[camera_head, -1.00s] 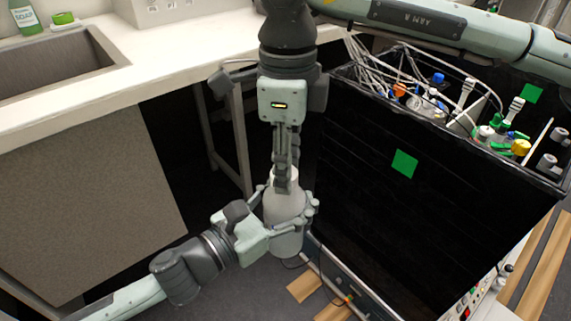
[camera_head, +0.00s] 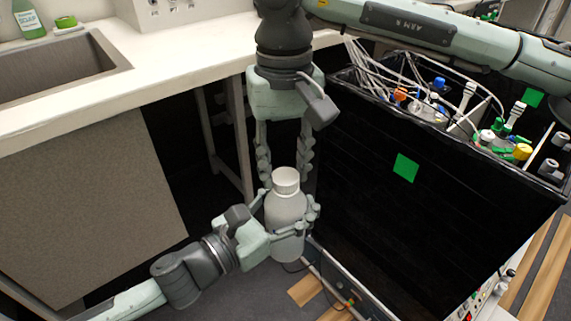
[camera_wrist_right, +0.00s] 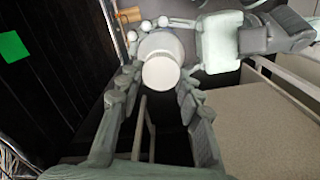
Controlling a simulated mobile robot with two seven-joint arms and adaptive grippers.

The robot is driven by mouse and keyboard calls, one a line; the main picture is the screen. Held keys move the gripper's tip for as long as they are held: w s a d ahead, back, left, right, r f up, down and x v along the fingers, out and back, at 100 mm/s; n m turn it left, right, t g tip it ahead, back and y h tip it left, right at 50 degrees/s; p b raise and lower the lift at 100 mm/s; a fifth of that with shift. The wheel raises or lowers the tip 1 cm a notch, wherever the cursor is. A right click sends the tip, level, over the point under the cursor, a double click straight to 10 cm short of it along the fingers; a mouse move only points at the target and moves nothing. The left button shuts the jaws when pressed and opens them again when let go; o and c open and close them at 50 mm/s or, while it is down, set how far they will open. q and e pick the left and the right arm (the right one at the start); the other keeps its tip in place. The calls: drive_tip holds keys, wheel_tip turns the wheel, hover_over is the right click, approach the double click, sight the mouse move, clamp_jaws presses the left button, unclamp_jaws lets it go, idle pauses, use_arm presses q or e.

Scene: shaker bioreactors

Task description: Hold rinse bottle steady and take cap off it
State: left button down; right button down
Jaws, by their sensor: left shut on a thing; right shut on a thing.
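The rinse bottle (camera_head: 286,212) is pale grey-white and upright, with a white cap (camera_head: 286,180) on its neck. My left gripper (camera_head: 287,222) is shut around the bottle's body, coming from the left. My right gripper (camera_head: 285,178) reaches down from above, with one finger on each side of the cap, shut on it. The right wrist view shows the round cap (camera_wrist_right: 161,74) from above between the right fingers. The left gripper (camera_wrist_right: 160,27) shows beyond it there, partly hidden. The cap sits on the bottle; I cannot tell how far it is unscrewed.
A tall black cabinet (camera_head: 385,215) with tubes and coloured caps on top stands close on the right. A white counter (camera_head: 165,75) with a sink (camera_head: 60,75) and a soap bottle (camera_head: 28,20) is at the back left. The floor lies below the bottle.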

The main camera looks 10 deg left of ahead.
drive_tip(key=shift+w+r, duration=0.1)
drive_tip(key=shift+r, duration=0.15)
idle(0.4)
drive_tip(key=shift+r, duration=0.9)
